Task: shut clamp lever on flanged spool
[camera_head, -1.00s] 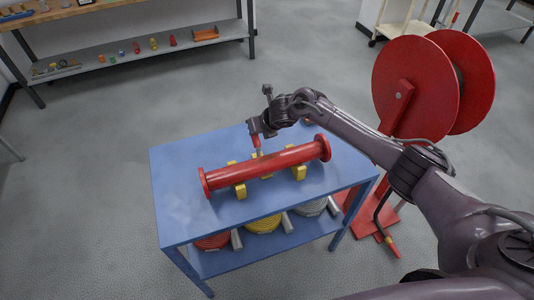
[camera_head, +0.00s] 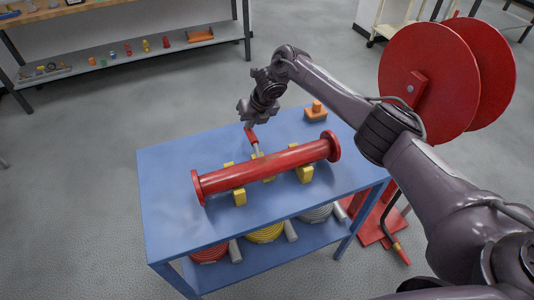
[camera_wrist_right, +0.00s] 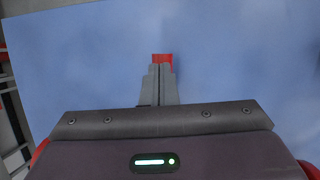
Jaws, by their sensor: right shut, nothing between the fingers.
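The red flanged spool (camera_head: 265,169) lies across yellow supports (camera_head: 239,197) on the blue table. The clamp lever (camera_head: 251,136), with a red grip and a grey shank, rises behind the middle of the spool and leans away from it, to the back left. My right gripper (camera_head: 249,121) is shut and empty, just above and behind the lever's grip. In the right wrist view the closed fingers (camera_wrist_right: 162,72) point at a small red piece (camera_wrist_right: 162,57), probably the grip; touching or apart cannot be told. The clamp's base is hidden behind the spool. My left gripper is out of view.
The blue table (camera_head: 165,215) has bare room at its left. An orange block with a knob (camera_head: 316,111) stands at its back right corner. Coiled hoses (camera_head: 265,234) lie on the lower shelf. A large red reel (camera_head: 428,80) stands to the right.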

